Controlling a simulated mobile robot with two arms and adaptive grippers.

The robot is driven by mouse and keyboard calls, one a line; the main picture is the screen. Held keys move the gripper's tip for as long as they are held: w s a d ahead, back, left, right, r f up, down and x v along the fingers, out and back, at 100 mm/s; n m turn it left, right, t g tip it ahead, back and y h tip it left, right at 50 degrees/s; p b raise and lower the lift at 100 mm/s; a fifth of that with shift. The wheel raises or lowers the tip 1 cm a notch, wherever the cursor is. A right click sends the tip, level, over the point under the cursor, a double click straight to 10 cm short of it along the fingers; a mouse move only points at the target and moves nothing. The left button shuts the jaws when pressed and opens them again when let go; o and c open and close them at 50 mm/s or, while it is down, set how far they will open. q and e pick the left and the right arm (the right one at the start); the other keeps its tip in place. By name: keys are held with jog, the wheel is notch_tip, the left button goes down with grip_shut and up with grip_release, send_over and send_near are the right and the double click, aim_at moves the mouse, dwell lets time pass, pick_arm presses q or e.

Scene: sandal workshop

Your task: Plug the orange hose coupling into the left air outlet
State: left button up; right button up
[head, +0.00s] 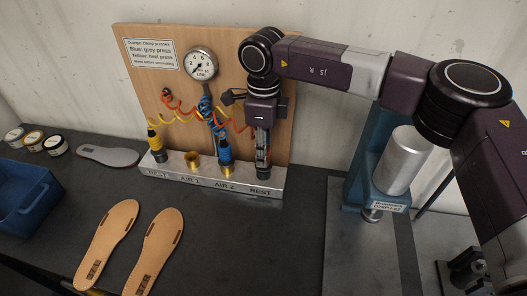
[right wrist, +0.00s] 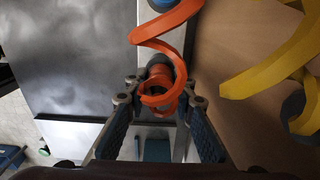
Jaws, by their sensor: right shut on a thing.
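The orange hose coupling (right wrist: 160,84) shows in the right wrist view between the two fingers of my right gripper (right wrist: 160,100), which is shut on it. In the head view my right gripper (head: 263,160) points down over the right-hand REST place of the grey outlet block (head: 222,184). There its fingers hide the coupling, and I cannot tell whether it is seated or lifted. The left air outlet, AIR 1 (head: 193,163), is an open brass socket left of the gripper. A blue coupling (head: 224,152) stands upright at AIR 2, between them. My left gripper is out of view.
A yellow coupling (head: 156,146) stands at the left REST place. Coiled hoses hang before the wooden board (head: 147,85) with its gauge (head: 201,63). Sandal soles (head: 108,242) lie in front; a blue press (head: 367,150) stands right.

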jog(key=shift+r+p, duration=3.05)
jog(key=shift+r, duration=3.3)
